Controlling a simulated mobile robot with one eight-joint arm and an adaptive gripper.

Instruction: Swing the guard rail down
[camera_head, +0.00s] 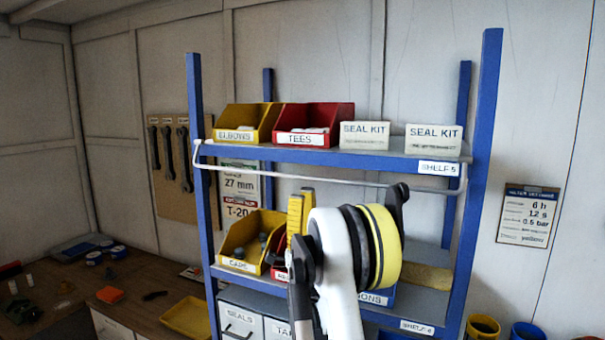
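The guard rail (290,175) is a thin white rod spanning the front of the blue shelf rack, from the left post to the right post. Its long bar hangs below the front edge of the upper shelf (390,164), labelled SHELF 5, and its ends bend up near the posts. My arm, white with a yellow and black ring, stands in front of the rack. A dark part of my gripper (398,197) shows behind the ring, close to the rail; I cannot tell whether they touch. The rest of the gripper is hidden, so its opening cannot be seen.
Yellow ELBOWS (246,122) and red TEES (312,125) bins and two SEAL KIT boxes (433,138) stand on the upper shelf. A yellow bin (245,245) sits on the lower shelf. A workbench (140,300) is at left; a yellow bucket (482,328) is at right.

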